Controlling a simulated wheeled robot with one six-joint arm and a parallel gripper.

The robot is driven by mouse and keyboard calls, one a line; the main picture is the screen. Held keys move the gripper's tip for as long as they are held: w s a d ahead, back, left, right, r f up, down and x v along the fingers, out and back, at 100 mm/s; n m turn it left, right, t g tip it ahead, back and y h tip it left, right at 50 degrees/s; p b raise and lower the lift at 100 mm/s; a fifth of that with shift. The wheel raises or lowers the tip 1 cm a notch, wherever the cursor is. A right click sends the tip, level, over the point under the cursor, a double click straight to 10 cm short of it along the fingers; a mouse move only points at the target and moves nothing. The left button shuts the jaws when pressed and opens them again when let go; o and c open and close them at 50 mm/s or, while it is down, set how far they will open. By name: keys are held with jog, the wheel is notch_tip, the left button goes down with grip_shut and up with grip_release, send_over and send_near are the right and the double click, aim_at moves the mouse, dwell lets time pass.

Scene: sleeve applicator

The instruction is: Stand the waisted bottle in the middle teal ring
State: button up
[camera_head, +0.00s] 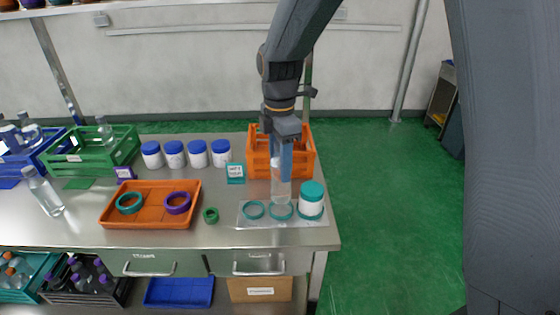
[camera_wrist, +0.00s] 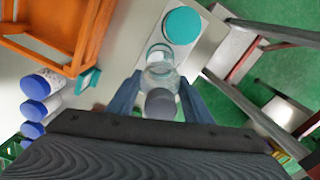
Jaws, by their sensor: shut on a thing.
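My gripper (camera_head: 282,162) is shut on the clear waisted bottle (camera_head: 281,188), which hangs upright below the fingers. In the wrist view the bottle (camera_wrist: 160,74) with its grey cap (camera_wrist: 160,103) lies between the two blue fingers. The middle teal ring (camera_head: 281,217) is on a pale mat at the bench's right end, directly under or around the bottle's base. I cannot tell whether the base touches the mat. The left teal ring (camera_head: 253,217) is empty. A white jar with a teal lid (camera_head: 312,192) stands in the right ring.
An orange crate (camera_head: 262,163) stands right behind the mat. A green ring (camera_head: 210,216) and an orange tray (camera_head: 150,221) holding a teal and a purple ring are to the left. Several blue-lidded jars (camera_head: 198,155) line the back. Another clear bottle (camera_head: 43,192) is far left.

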jog(key=shift+f+b, duration=1)
jog(key=shift+f, duration=1.55)
jog(key=o, duration=1.9)
jog(key=shift+r, duration=0.15)
jog(key=shift+r+p, duration=3.55)
jog(key=shift+r, duration=0.85)
